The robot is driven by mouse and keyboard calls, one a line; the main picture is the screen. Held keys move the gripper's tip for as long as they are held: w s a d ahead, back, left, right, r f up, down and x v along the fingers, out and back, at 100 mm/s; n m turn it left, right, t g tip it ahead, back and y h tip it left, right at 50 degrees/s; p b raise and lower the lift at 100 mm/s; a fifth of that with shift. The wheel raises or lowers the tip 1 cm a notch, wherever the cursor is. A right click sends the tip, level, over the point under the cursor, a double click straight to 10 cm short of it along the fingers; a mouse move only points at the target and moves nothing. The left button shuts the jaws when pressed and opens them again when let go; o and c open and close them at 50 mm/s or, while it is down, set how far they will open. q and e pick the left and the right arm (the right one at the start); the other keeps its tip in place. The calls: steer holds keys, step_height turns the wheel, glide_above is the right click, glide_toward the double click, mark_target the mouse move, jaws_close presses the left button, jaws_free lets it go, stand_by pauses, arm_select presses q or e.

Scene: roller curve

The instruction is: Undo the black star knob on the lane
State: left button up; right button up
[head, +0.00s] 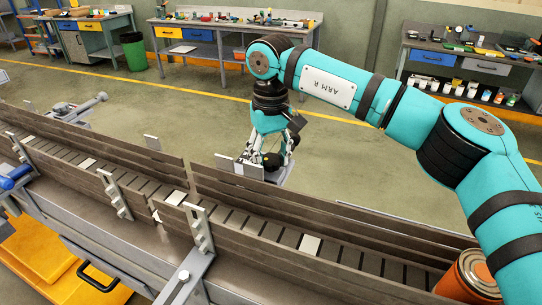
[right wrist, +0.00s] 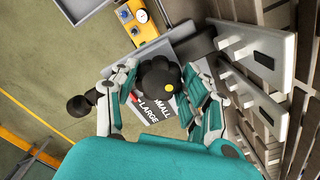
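A plate lettered "SMALL" and "X-LARGE" (right wrist: 150,107) lies beyond the knob, partly hidden. My left gripper is not in view.
Grey upright brackets (right wrist: 258,50) stand close to the right of my right gripper. Another black knob (right wrist: 78,106) is at left. An orange can (head: 470,279) is at the lane's right end. The floor behind the lane is open; workbenches (head: 220,35) stand at the back.

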mark_target(270, 158)
steer(key=o, duration=0.4)
steer(key=shift+w+f, duration=0.1)
step_height(270, 158, up, 12)
stand_by(0.4)
steer(key=shift+a, duration=0.1)
